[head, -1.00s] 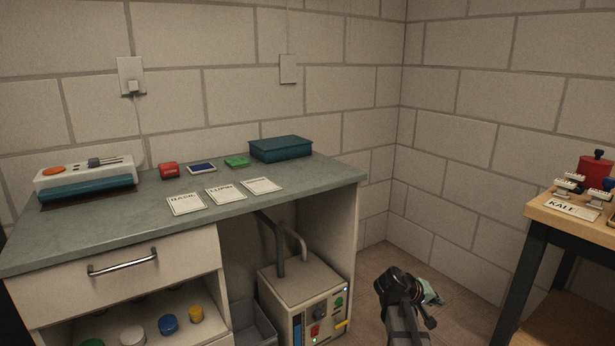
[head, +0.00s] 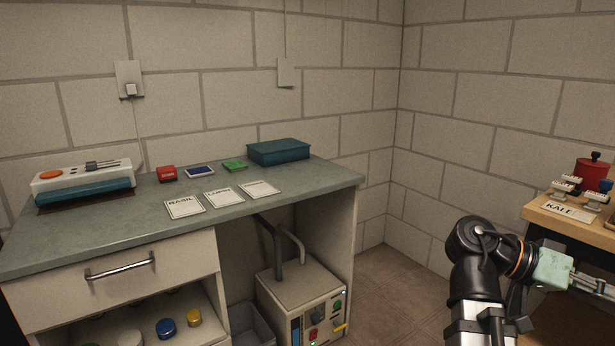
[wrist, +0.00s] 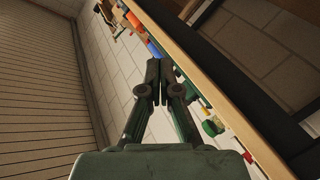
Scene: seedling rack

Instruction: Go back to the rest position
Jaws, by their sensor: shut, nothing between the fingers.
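My gripper (wrist: 162,82) shows in the wrist view with its two dark fingers together, shut and empty. In the head view my arm rises at the lower right, bent at a black joint, and its pale green gripper body (head: 551,269) points right toward the wooden table. The fingertips run out of the head view at the right edge. The gripper is in free air, holding nothing; its exact gap to the table cannot be told.
A wooden table (head: 546,214) at right bears a KALE card (head: 569,212), white stamps and a red container (head: 592,172). The grey-green counter (head: 120,230) at left bears cards, a blue box (head: 279,152) and a white device (head: 84,182). Floor between them is clear.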

